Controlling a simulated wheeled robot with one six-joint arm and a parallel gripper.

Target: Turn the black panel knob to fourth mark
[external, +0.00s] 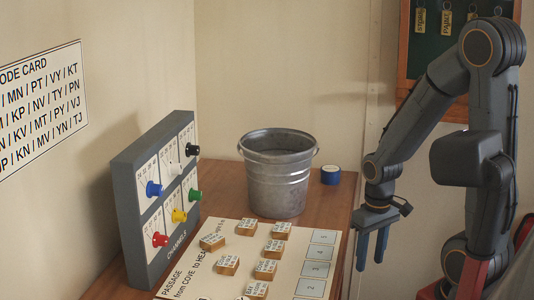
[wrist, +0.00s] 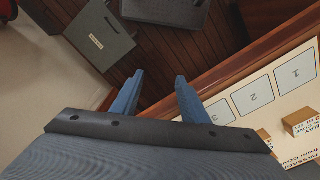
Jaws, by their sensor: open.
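The black knob (external: 192,149) sits at the top right of the upright grey panel (external: 133,205), which stands on the left of the table in the external view. The marks around the knob are too small to read. Other knobs on the panel are white (external: 175,168), blue (external: 153,188), green (external: 194,195), yellow (external: 178,215) and red (external: 159,239). My gripper (external: 371,262) points down with its blue fingers apart, empty, beyond the table's right edge and far from the panel. In the wrist view my gripper (wrist: 158,90) is also open, with nothing between the fingers; the panel is not in that view.
A metal bucket (external: 277,180) stands at the table's back, with a blue round item (external: 330,175) beside it. A passage board (external: 233,246) with several wooden blocks and numbered squares covers the table's front. A grey box (wrist: 98,36) lies beyond the table edge.

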